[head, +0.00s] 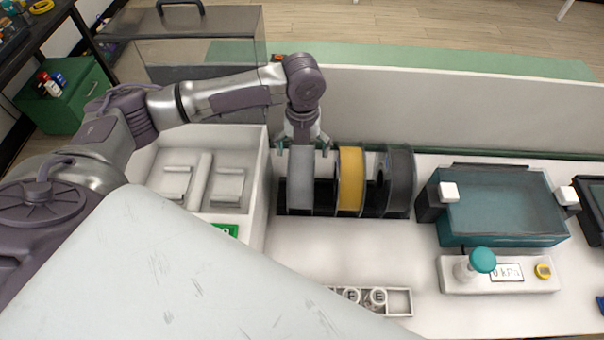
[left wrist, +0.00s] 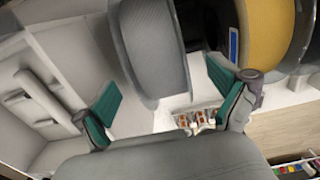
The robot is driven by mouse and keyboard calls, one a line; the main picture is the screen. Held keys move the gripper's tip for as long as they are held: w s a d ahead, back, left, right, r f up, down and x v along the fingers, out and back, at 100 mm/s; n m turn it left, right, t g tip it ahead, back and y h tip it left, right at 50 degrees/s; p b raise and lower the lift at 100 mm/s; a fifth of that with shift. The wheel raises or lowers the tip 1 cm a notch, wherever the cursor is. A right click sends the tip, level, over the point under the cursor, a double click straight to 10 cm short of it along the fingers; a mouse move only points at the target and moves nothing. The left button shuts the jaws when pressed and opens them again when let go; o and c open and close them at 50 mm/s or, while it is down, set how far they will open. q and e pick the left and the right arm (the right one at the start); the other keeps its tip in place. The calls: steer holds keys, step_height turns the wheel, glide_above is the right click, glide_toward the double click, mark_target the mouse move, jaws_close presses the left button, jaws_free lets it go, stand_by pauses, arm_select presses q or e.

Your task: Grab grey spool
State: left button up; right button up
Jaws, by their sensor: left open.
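The grey spool (head: 300,182) stands upright at the left end of a row of spools on the bench. My left gripper (head: 303,142) is at its top, pointing down. In the left wrist view, the grey spool (left wrist: 152,45) shows between the teal fingers of the open left gripper (left wrist: 162,75). The fingers lie to either side of it, and I cannot tell whether either one touches it. The spool's lower part is partly out of the wrist picture. My right gripper is not in view.
A yellow spool (head: 351,180) stands close to the right, with a dark spool (head: 400,182) beyond it. A white compartment tray (head: 257,165) is at the left. A low panel (head: 440,105) runs behind the row. A teal-sided box (head: 500,240) stands at the right.

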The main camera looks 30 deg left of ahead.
arm_select(q)
steer(key=shift+f, duration=0.35)
step_height(320, 180, down, 4)
steer(key=shift+s+r+p, duration=0.15)
steer(key=shift+r+p, duration=0.1)
steer(key=shift+p, duration=0.6)
steer(key=shift+f, duration=0.55)
steer(key=shift+a, duration=0.1)
jaws_close()
steer(key=shift+r, duration=0.15)
